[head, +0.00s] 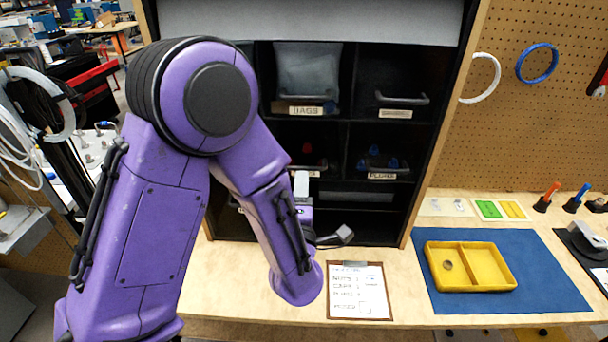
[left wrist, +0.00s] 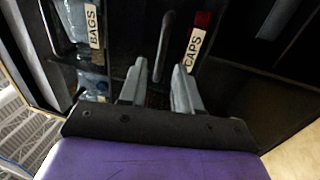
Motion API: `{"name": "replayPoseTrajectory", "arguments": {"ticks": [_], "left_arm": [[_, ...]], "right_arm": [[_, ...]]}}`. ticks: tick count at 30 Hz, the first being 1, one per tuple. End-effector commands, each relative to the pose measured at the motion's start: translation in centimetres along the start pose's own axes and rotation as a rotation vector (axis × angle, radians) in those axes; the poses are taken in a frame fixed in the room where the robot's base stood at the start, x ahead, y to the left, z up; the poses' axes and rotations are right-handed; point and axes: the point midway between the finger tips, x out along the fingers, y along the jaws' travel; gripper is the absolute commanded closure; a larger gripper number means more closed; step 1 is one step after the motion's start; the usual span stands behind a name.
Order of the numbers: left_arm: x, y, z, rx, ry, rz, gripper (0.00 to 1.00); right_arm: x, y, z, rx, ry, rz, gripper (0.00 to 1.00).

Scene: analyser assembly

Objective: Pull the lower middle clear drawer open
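The lower middle clear drawer shows in the head view with red contents (head: 308,158), a pale label and much of its front hidden behind my left arm. In the left wrist view its label (left wrist: 193,50) reads CAPS, and a dark upright-looking bar handle (left wrist: 166,38) is beside it. My left gripper (head: 301,184) is at this drawer's front. In the left wrist view the fingers (left wrist: 160,80) are apart, with the handle's near end in the gap between them. I cannot tell whether either finger touches it. My right gripper is not in view.
The BAGS drawer (head: 306,110) is directly above, and the PLUGS drawer (head: 382,175) is to the right. A clipboard (head: 359,304) lies on the bench in front. A yellow tray (head: 484,285) sits on a blue mat (head: 555,265) at right.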

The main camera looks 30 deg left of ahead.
Motion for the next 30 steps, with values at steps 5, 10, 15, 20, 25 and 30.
{"name": "replayPoseTrajectory", "arguments": {"ticks": [5, 10, 15, 20, 25, 30], "left_arm": [[3.9, 0.7, -0.1, 0.0, 0.003, 0.0, 0.67], [5.5, 0.4, -0.2, 0.001, 0.003, 0.0, 0.67], [5.7, 0.2, -0.2, 0.002, 0.004, 0.0, 0.67], [5.6, 0.2, -0.2, 0.002, 0.004, 0.0, 0.87], [5.6, 0.2, -0.2, 0.002, 0.003, 0.0, 1.0], [5.6, 0.1, 0.6, -0.001, -0.007, 0.0, 1.0]], "right_arm": [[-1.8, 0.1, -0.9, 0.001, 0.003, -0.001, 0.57], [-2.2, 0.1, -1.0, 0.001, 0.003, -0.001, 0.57], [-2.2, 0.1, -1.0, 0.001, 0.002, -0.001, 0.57], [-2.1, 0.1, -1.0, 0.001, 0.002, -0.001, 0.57], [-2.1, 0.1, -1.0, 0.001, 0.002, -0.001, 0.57], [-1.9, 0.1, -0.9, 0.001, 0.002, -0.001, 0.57]]}}
